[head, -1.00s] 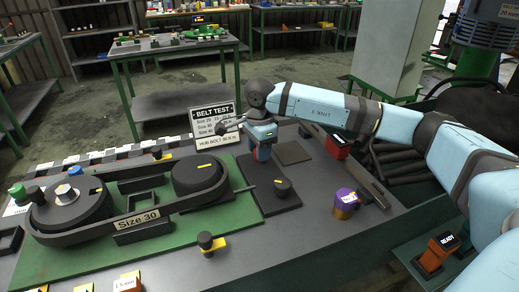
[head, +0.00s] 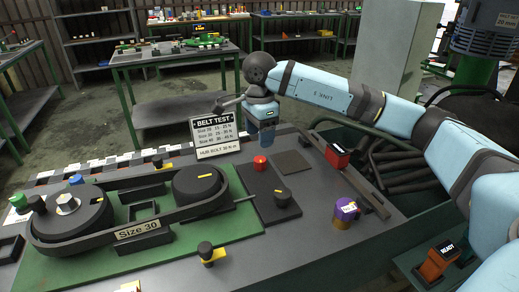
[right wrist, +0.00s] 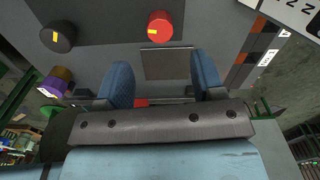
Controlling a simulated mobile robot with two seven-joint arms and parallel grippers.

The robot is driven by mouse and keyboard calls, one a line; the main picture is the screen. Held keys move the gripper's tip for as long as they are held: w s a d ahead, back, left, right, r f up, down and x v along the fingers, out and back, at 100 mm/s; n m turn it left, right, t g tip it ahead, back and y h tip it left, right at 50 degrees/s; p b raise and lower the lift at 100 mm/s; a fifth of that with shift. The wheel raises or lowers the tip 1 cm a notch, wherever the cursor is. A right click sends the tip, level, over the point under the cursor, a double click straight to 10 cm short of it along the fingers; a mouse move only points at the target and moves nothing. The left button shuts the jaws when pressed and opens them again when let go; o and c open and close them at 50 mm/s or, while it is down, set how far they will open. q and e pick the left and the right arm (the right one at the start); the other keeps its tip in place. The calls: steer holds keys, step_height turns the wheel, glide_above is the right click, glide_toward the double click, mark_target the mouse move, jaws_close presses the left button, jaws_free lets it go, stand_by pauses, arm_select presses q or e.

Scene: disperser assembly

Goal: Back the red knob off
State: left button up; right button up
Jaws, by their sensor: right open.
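The red knob (head: 260,163) stands upright on a dark plate to the right of the belt rig. It also shows in the right wrist view (right wrist: 160,27), with a yellow mark on its side. My right gripper (head: 266,143) is just behind the knob in the head view, apart from it. In the right wrist view its two blue fingers (right wrist: 163,72) are spread with nothing held between them. The knob lies beyond the fingertips there. My left gripper is not in view.
A black knob (head: 282,198) stands on the same plate, nearer the front. The belt rig (head: 120,252) fills the left. A BELT TEST sign (head: 215,137) stands left of my right gripper. A purple cylinder (head: 346,212) and a red block (head: 337,156) are to the right.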

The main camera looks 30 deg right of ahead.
step_height(320, 180, up, 6)
steer(key=shift+f, duration=0.15)
steer(key=shift+s+f, duration=0.1)
stand_by(0.5)
